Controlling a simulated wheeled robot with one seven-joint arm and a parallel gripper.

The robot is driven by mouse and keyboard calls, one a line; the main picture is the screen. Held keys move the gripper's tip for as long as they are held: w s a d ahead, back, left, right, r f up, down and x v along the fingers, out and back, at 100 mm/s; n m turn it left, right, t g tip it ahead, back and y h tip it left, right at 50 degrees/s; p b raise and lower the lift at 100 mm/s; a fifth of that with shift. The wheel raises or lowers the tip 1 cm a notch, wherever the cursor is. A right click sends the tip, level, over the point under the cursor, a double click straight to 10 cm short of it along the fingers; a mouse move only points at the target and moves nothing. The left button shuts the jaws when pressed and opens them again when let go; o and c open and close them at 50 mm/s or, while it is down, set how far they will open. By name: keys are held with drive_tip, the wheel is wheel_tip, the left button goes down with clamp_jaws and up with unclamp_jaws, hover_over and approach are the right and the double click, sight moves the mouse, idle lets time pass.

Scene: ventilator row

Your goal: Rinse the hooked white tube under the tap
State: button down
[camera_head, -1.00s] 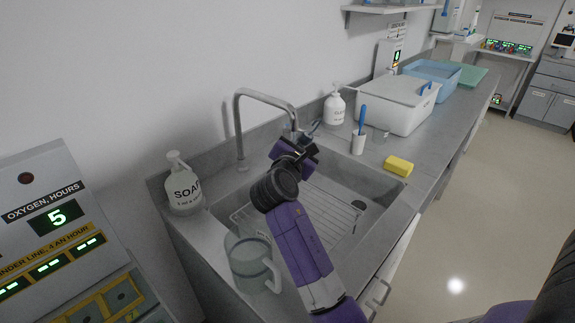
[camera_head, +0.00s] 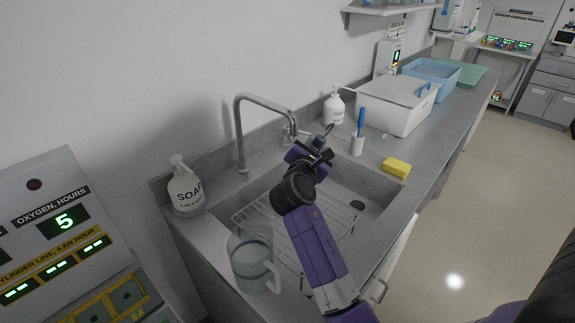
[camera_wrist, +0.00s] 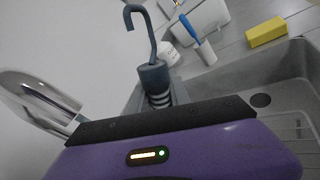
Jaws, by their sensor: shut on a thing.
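The hooked tube (camera_wrist: 150,72) looks blue-grey, not white, in the wrist view, with a thin hooked end, a thicker collar and dark and light bands below. In the head view it (camera_head: 325,134) stands up from my gripper (camera_head: 315,156), which is shut on it; the grip itself is mostly hidden. The silver tap (camera_head: 240,130) arches from the back left of the sink. Its spout end is just left of my gripper, and the tube is to the right of it. In the wrist view the tap (camera_wrist: 38,92) is close on the left. I see no running water.
The grey sink (camera_head: 370,185) holds a wire rack (camera_head: 335,215). A soap bottle (camera_head: 185,188) and a clear jug (camera_head: 250,262) stand at its left. A cup with a blue brush (camera_head: 358,143), a yellow sponge (camera_head: 396,168) and a white bin (camera_head: 395,108) are to the right.

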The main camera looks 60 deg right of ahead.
drive_tip(key=shift+s+d+p, duration=0.3)
drive_tip(key=shift+s+p, duration=0.15)
drive_tip(key=shift+s, duration=0.25)
drive_tip(key=shift+s+d+p, duration=0.3)
drive_tip(key=shift+s+p, duration=0.1)
drive_tip(key=shift+s, duration=0.25)
drive_tip(key=shift+s+d+p, duration=0.3)
drive_tip(key=shift+s+p, duration=0.15)
drive_tip(key=shift+s, duration=0.25)
drive_tip(key=s+d+r+p, duration=0.2)
drive_tip(key=s+r+p, duration=0.2)
drive_tip(key=p, duration=0.3)
drive_tip(key=shift+s, duration=0.25)
idle(0.8)
